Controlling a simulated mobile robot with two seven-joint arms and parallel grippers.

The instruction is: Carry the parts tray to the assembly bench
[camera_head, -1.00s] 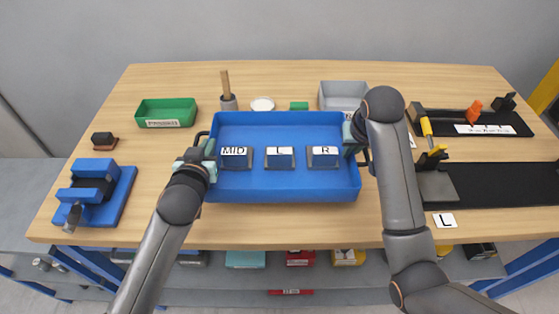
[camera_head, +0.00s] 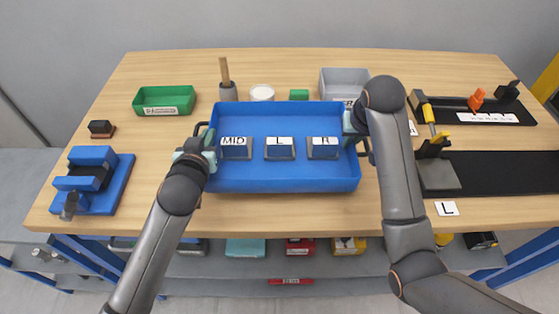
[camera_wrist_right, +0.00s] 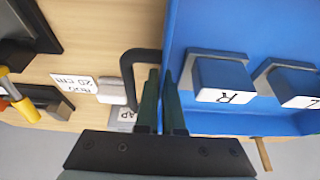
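The blue parts tray (camera_head: 285,184) is over the middle of the wooden assembly bench (camera_head: 300,215). Three parts labelled MID (camera_head: 235,150), L (camera_head: 280,150) and R (camera_head: 323,150) stand in a row inside it. My left gripper (camera_head: 209,144) is at the tray's left wall by a dark handle; its fingertips are partly hidden. My right gripper (camera_head: 350,125) is at the right wall. In the right wrist view its fingers (camera_wrist_right: 161,90) are close together with the tray wall between them, beside the black handle (camera_wrist_right: 130,75). I cannot tell whether the tray's bottom touches the bench.
A green bin (camera_head: 163,100) and a blue fixture (camera_head: 95,185) stand left. A black fixture with clamps (camera_head: 470,110) is right. Bare wood shows in front.

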